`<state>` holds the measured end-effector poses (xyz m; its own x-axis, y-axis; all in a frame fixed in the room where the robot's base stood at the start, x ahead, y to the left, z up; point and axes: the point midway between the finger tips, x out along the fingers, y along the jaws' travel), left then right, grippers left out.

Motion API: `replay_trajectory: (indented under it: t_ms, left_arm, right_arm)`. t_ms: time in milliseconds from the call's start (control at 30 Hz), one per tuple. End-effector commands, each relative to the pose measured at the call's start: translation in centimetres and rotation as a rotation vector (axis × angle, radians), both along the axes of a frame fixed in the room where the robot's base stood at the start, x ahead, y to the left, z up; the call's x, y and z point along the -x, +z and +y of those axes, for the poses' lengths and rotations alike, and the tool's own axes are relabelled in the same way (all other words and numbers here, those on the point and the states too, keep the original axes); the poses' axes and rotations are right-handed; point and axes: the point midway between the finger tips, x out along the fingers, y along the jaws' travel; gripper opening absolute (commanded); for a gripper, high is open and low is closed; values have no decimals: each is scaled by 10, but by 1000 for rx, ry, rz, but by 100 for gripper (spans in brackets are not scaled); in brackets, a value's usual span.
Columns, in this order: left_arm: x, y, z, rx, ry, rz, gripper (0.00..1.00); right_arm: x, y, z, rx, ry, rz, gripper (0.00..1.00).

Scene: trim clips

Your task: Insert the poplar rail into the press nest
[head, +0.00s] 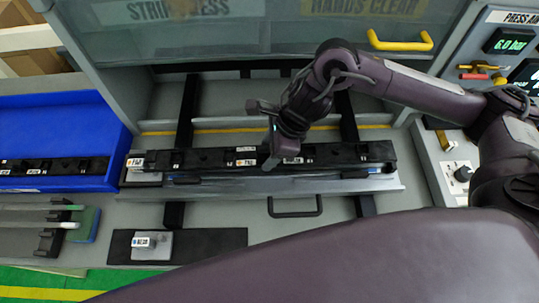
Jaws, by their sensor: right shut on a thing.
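A long black rail (215,158), with small white labels along it, lies lengthwise at the grey press nest (345,186). I take it to be the poplar rail, but its labels are too small to read. My right gripper (270,156) reaches down from the right and is shut on this rail near its middle. The rail looks about level and parallel to the nest. I cannot tell whether it is fully seated or slightly above the nest. The gripper hides part of the rail. My left gripper is not in view.
A blue bin (62,118) at the left holds another black rail (60,168). A small grey labelled block (152,244) sits on a black mat (215,240) in front. A raised press guard (250,35) with a yellow handle (400,42) is behind. A control panel stands right.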

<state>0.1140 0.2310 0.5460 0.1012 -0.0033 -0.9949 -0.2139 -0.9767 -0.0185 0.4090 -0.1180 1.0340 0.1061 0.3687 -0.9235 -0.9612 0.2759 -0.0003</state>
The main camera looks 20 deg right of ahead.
Motion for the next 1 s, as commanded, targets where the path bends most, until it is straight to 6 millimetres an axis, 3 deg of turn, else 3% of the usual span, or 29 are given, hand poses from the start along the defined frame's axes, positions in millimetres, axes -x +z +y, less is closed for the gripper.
replay_trajectory:
  t_ms: [300,533,567,700,1000]
  left_arm:
    - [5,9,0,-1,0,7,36]
    - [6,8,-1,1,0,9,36]
    - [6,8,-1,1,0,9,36]
    - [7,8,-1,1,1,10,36]
    - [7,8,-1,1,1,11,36]
  right_arm:
    - [1,-40,0,0,-2,3,23]
    - [0,-43,0,1,0,0,22]
    - [1,-44,-1,3,0,2,57]
    - [1,-44,-1,3,0,2,75]
    - [0,-42,-1,1,-1,1,76]
